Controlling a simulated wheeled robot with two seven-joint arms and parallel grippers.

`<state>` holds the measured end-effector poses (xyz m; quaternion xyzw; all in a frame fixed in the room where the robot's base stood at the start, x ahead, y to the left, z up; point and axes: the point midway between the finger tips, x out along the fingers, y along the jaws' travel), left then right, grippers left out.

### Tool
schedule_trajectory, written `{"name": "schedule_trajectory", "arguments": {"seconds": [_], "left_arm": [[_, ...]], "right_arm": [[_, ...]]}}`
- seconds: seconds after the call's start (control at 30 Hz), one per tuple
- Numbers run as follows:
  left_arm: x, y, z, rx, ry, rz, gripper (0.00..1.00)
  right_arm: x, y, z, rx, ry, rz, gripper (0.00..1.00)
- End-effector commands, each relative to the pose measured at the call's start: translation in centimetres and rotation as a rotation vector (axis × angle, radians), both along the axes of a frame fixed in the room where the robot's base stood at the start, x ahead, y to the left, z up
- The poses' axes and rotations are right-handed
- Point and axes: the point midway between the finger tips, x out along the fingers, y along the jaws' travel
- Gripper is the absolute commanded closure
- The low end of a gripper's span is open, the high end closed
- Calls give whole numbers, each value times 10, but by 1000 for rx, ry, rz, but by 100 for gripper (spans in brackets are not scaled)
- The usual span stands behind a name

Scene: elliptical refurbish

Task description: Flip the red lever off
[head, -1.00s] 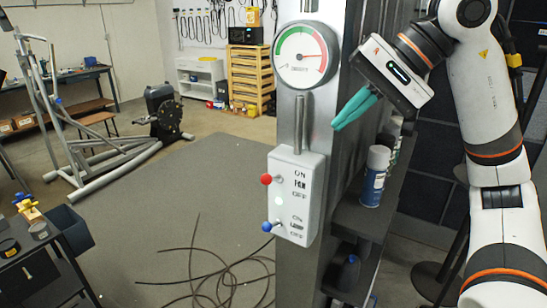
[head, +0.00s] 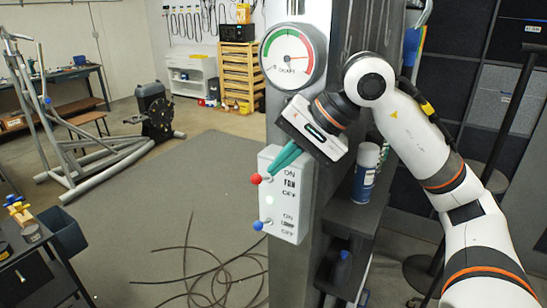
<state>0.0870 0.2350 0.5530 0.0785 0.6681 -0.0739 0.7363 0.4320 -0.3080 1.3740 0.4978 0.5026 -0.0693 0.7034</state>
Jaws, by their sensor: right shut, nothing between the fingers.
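The red lever (head: 256,179) sticks out from the left side of the upper switch on a white control box (head: 289,232). Its round knob sits nearer the height of the ON label than the OFF label. My right gripper (head: 270,172), with teal fingers, is shut and empty. Its tips are just above and to the right of the red knob, in front of the box's upper edge. I cannot tell whether they touch the lever. My left gripper is not in view.
A round gauge (head: 293,56) is above the box on a metal post (head: 345,32). A spray can (head: 366,172) stands on a dark shelf (head: 350,217) to the right. Loose cables (head: 213,278) lie on the floor. The space left of the box is clear.

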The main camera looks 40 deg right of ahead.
Motion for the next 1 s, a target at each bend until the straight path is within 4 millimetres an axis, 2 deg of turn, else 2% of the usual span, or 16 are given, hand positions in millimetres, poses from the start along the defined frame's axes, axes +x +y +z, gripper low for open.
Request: {"name": "schedule_trajectory", "arguments": {"seconds": [0.03,0.23,1.0], "left_arm": [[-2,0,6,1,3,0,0],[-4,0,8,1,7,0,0],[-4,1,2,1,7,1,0]], "right_arm": [[4,3,0,1,2,1,100],[10,9,-7,0,0,0,100],[9,12,-10,-1,-1,0,100]]}}
